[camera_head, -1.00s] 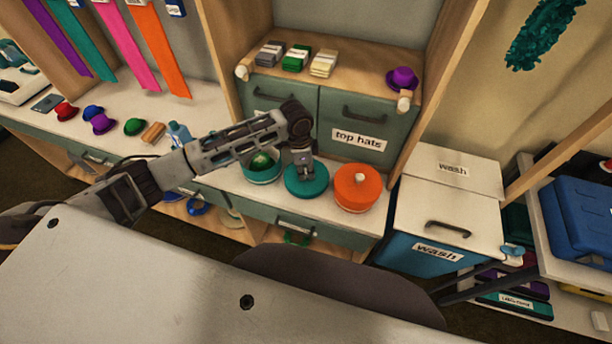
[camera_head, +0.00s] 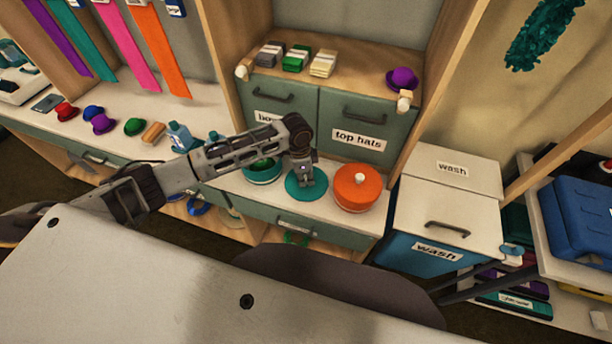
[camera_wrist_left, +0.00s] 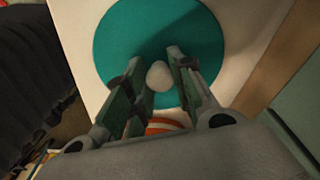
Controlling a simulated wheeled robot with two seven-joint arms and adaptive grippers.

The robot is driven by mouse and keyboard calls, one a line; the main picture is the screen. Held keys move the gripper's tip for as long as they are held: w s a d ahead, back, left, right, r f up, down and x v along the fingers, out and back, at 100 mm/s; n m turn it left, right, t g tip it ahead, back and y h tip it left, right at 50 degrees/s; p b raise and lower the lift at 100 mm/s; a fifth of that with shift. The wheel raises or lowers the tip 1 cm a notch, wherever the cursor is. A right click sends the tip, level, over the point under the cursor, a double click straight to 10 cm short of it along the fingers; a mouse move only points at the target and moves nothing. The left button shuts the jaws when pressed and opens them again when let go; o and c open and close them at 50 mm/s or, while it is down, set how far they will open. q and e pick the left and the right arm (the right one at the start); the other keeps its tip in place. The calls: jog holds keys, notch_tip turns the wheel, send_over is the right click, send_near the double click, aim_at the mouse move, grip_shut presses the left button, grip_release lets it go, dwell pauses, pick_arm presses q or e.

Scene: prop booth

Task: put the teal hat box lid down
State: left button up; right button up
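The teal hat box lid (camera_head: 317,190) is a flat round disc, level, at the counter between the teal hat box and the orange hat box. I cannot tell whether it touches the counter. My left gripper (camera_head: 305,181) is above its middle. The teal hat box (camera_head: 262,174) stands open just left of the lid, with green inside, partly hidden by my arm. My right gripper is not in view.
The orange hat box (camera_head: 357,190) with its own lid stands close to the right of the teal lid. The drawer labelled "top hats" (camera_head: 360,122) is behind. The counter's front edge is near. A white "wash" bin (camera_head: 448,205) stands further right.

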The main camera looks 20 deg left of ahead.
pick_arm(q)
jog(key=o, duration=0.4)
jog(key=shift+r, duration=0.15)
jog(key=shift+s+a+r, duration=0.1)
jog(key=shift+a+r, duration=0.15)
jog(key=shift+r, duration=1.75)
jog(key=shift+s+a+r, duration=0.1)
jog(key=shift+a+r, duration=0.1)
jog(key=shift+r, duration=1.75)
jog(key=shift+a+r, duration=0.25)
jog(key=shift+r, duration=1.75)
jog(key=shift+s+d, duration=0.1)
